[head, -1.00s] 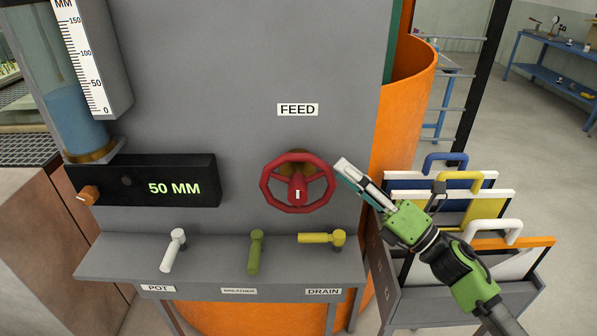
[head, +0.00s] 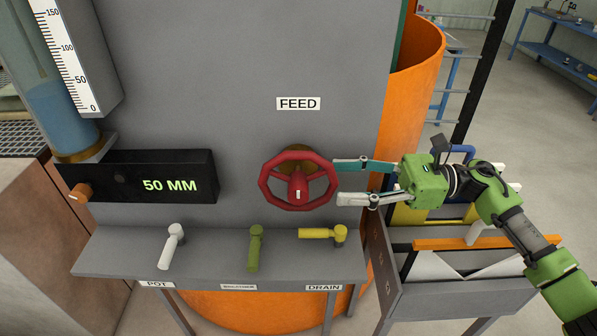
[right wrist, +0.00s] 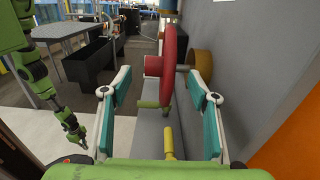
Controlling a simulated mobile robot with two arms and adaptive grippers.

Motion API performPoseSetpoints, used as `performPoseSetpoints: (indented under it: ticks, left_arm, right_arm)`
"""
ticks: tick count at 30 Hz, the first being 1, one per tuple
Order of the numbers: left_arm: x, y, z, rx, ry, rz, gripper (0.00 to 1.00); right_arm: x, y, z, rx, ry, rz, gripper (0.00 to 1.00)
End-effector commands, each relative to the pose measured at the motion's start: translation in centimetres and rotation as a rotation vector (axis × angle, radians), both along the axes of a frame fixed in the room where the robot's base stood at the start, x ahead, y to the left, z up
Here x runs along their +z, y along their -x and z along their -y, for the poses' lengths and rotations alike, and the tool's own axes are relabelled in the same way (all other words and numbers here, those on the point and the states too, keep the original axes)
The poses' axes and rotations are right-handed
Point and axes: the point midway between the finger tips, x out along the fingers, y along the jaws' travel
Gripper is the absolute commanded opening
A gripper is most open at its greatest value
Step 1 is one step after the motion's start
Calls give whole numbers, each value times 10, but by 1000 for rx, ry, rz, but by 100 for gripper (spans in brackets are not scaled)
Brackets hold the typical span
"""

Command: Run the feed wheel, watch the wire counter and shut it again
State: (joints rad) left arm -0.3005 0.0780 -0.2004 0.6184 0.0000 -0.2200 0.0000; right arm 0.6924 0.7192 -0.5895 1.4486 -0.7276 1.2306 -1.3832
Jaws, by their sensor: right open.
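The red feed wheel (head: 298,180) is mounted on the grey panel under the FEED label (head: 298,104). My right gripper (head: 335,181) is open, its fingertips close to the wheel's right rim. In the right wrist view the wheel (right wrist: 172,62) stands edge-on, ahead of and between the spread fingers (right wrist: 168,88). I cannot tell whether they touch it. The display (head: 140,180) reads 50 MM. The scale (head: 66,60) stands beside a glass tube (head: 52,105) holding blue water. My left gripper is not in the head view; in the right wrist view a green gripper (right wrist: 75,135) hangs at left.
Below the wheel a ledge carries a white POT lever (head: 172,247), a green lever (head: 255,248) and a yellow DRAIN lever (head: 322,234). An orange drum (head: 408,95) stands behind the panel. A rack of handled panels (head: 470,243) stands at right, under my right arm.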

Motion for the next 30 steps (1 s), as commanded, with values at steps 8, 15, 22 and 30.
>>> performPoseSetpoints:
  ticks: [8,15,22,30]
  left_arm:
    - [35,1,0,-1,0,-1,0]
    - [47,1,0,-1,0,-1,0]
    - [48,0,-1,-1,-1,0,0]
    - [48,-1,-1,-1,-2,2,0]
  right_arm:
    - [6,1,-60,1,-3,-2,55]
    - [3,0,-89,0,-2,-2,55]
    - [0,0,-95,-2,-2,-1,55]
    - [0,0,-94,-1,-2,-1,24]
